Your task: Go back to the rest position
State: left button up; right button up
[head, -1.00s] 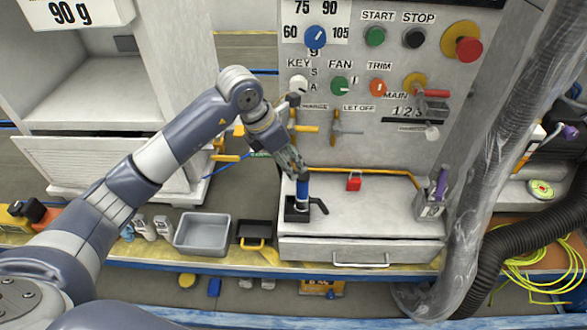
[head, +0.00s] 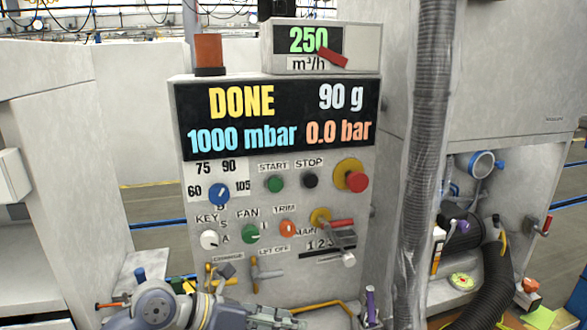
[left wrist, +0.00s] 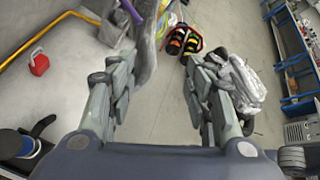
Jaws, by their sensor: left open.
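My left arm comes in at the bottom of the head view, and its left gripper (head: 278,316) is at the lower edge, in front of the control panel (head: 285,180). In the left wrist view the two fingers of this gripper (left wrist: 158,80) are spread apart with nothing between them. Past them show the floor and blurred gear. My right gripper is in neither view.
The panel's display (head: 275,118) reads DONE, 90 g, 1000 mbar and 0.0 bar. A ribbed hose (head: 425,150) hangs at its right. In the left wrist view a red padlock (left wrist: 38,64) and a blue-and-black item (left wrist: 16,144) lie at the left.

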pick_arm(q)
jog(key=s+d+r+n+t+h, duration=0.1)
jog(key=d+r+n+t+h, duration=0.15)
jog(key=r, duration=0.25)
jog(key=s+d+r+n+t+h, duration=0.1)
jog(key=r+n+h, duration=0.25)
jog(key=r, duration=0.25)
jog(key=w+a+r+n+t+y, duration=0.2)
jog(key=a+r+n+t, duration=0.2)
jog(key=a+n+t, duration=0.55)
jog(key=a+f+n+y, duration=1.3)
jog(key=f+n+y, duration=0.35)
jog(key=n, duration=0.55)
jog(key=s+a+f+n+g, duration=0.2)
jog(key=s+f+n+g, duration=0.2)
jog(key=s+f+g, duration=0.55)
jog(key=s+d+f+g+h, duration=0.1)
jog(key=s+d+f+g, duration=0.1)
jog(key=s+f, duration=0.45)
jog(key=s+d+f+g, duration=0.15)
jog(key=s+f, duration=0.25)
jog(key=s, duration=0.5)
notch_tip(320, 180, down, 26)
jog(key=s+g, duration=0.2)
jog(key=s+a+f, duration=0.3)
jog(key=s+f, duration=1.3)
jog(key=shift+s+g, duration=0.15)
jog(key=shift+g, duration=0.25)
